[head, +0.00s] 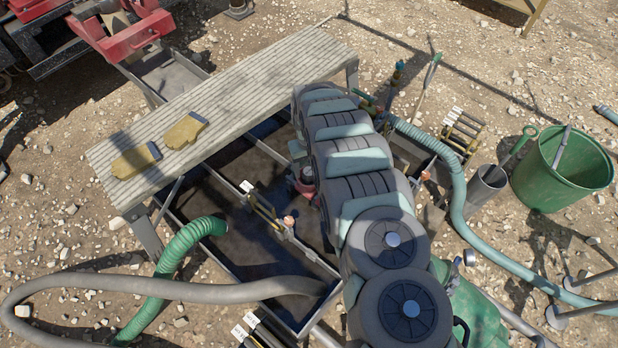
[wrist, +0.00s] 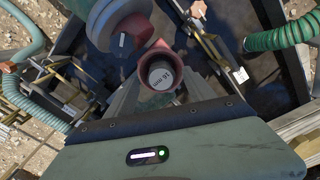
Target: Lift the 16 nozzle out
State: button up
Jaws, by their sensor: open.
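In the wrist view, the 16 nozzle (wrist: 161,75) shows as a round pale end with a "16 mm" label, sitting inside a red-brown round socket (wrist: 146,64). My gripper (wrist: 160,93) is open, with its grey fingers to either side of the socket's near part. Whether they touch it I cannot tell. In the head view, my arm covers most of this spot; only a small red part (head: 305,184) shows beside the arm. The nozzle and my fingers are hidden there.
A walkway plank (head: 240,100) with two gloves (head: 184,131) crosses the tank (head: 205,200). A green hose (head: 175,250) and a grey hose (head: 200,291) enter the tank. Racks with rods (head: 462,130) and a green bucket (head: 545,185) stand at the right.

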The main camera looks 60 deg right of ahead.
jog(key=shift+a+f, duration=0.1)
jog(key=shift+f, duration=0.65)
jog(key=shift+r, duration=0.1)
grip_shut()
